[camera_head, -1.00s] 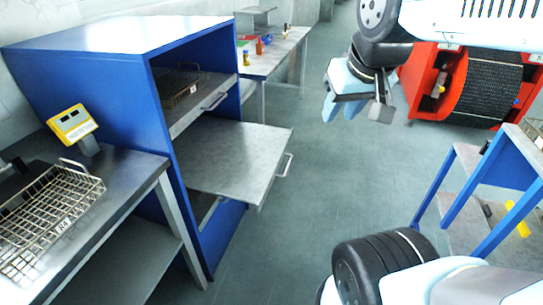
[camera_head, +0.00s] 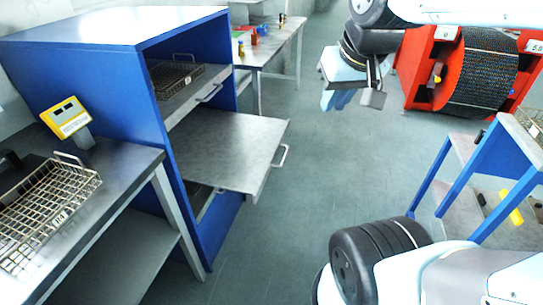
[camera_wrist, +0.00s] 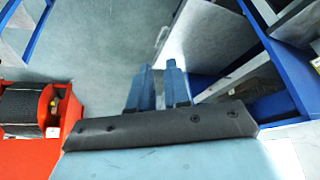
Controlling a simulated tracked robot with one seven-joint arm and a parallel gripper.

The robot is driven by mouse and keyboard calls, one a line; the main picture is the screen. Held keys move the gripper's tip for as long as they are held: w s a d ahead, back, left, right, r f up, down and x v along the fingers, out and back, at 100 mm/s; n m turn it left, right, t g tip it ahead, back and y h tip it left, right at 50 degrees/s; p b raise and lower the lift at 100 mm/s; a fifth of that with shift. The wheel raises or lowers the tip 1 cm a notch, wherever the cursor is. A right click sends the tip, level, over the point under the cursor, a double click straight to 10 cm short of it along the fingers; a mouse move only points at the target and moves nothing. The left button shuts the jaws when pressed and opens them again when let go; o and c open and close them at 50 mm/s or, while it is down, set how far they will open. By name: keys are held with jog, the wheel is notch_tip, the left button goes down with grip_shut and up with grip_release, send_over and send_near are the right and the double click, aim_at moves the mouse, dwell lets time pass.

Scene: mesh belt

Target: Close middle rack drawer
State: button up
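The blue rack (camera_head: 110,75) stands at left in the head view. Its middle drawer (camera_head: 225,150), a flat grey metal tray, is pulled far out and looks empty. Its handle (camera_head: 281,159) is on the right front edge. In the wrist view a grey panel (camera_wrist: 208,38) with a silver handle (camera_wrist: 162,37), apparently this drawer, lies beyond my fingers. My gripper (camera_head: 338,101) is right of and above the handle in the head view, clear of the drawer. Its two blue fingers also show in the wrist view (camera_wrist: 158,75), with a narrow empty gap between them.
The upper drawer (camera_head: 185,100) holds a wire basket (camera_head: 172,78); a lower drawer (camera_head: 203,202) is partly hidden. A bench with a wire basket (camera_head: 45,215) and yellow scale (camera_head: 66,117) stands at left. A red machine (camera_head: 420,75) and blue-framed shelf (camera_head: 470,185) stand right. Floor between is clear.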

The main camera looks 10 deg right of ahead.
jog(key=w+f+m+g+y, duration=0.1)
jog(key=w+f, duration=0.1)
jog(key=f, duration=0.1)
jog(key=w+f+m+g+y, duration=0.1)
jog(key=w+f+g, duration=0.1)
jog(key=w, duration=0.1)
jog(key=w+f+m+g+y, duration=0.1)
jog(key=w+f, duration=0.2)
jog(key=shift+a+f+g, duration=0.25)
jog(key=shift+f+g, duration=0.05)
jog(key=shift+g, duration=0.1)
grip_shut()
jog(key=w+d+f+m+g+y, duration=0.2)
jog(key=w+f+m+y, duration=0.4)
jog(key=f, duration=0.5)
jog(key=m+t+y, duration=0.7)
jog(key=m+t, duration=0.3)
jog(key=m, duration=0.5)
send_near(269, 172)
jog(key=x, duration=0.6)
jog(key=shift+s+a+r, duration=0.2)
jog(key=shift+a+r, duration=0.15)
jog(key=shift+a, duration=0.25)
jog(key=shift+w, duration=0.15)
